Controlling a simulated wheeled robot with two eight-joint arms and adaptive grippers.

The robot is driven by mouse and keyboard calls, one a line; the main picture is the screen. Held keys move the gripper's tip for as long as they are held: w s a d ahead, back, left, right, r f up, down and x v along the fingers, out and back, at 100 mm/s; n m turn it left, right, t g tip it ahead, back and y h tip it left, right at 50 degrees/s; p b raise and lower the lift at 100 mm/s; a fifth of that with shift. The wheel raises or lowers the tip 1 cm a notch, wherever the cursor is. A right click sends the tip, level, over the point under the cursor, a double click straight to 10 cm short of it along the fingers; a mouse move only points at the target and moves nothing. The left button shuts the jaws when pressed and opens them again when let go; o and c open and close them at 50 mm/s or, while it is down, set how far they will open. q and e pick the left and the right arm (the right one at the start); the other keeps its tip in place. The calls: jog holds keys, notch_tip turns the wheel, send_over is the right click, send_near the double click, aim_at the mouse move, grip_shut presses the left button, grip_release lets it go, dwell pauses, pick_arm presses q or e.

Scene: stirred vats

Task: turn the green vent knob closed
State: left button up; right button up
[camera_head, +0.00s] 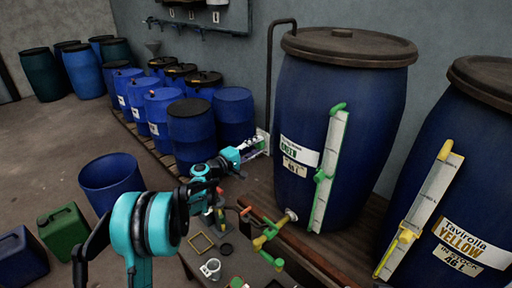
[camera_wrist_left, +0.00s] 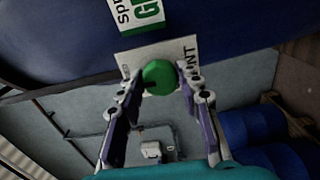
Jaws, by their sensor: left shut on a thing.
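The green vent knob (camera_wrist_left: 160,77) is a round green ball in front of a white plate (camera_wrist_left: 130,60) with partly hidden lettering ending in "NT". In the left wrist view it sits between the fingertips of my left gripper (camera_wrist_left: 164,84), which is shut on it. In the head view my left gripper (camera_head: 258,146) reaches to the left side of the large blue vat (camera_head: 335,90) labelled green. My right gripper is not in view.
A second vat labelled yellow (camera_head: 470,140) stands at right. Level gauges, a dark pipe (camera_head: 268,85) and a low tap (camera_head: 291,215) are close by. Several blue drums (camera_head: 190,130) stand behind. An open blue barrel (camera_head: 110,180) and a green canister (camera_head: 63,230) are at left.

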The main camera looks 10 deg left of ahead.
pick_arm(q)
jog(key=o, duration=1.2)
jog(key=shift+c, duration=0.2)
jog(key=v, duration=1.2)
jog(key=shift+d, duration=0.15)
jog(key=s+d+f+m+g+y, duration=0.1)
jog(key=s+d+m+g+y, duration=0.35)
jog(key=s+d, duration=0.8)
jog(key=s+a+f+m+g+y, duration=0.1)
jog(key=s+a+f+m, duration=0.1)
jog(key=s, duration=0.5)
jog(key=s+a+f+m+g+y, duration=0.1)
jog(key=s+f+m+y, duration=0.1)
jog(key=s, duration=0.5)
jog(key=s+a+f+m+g+y, duration=0.1)
jog(key=s+a+f+m+y, duration=0.1)
jog(key=s, duration=0.6)
jog(key=shift+a+f+m, duration=0.3)
jog(key=shift+f+m, duration=0.05)
jog(key=shift+f, duration=0.25)
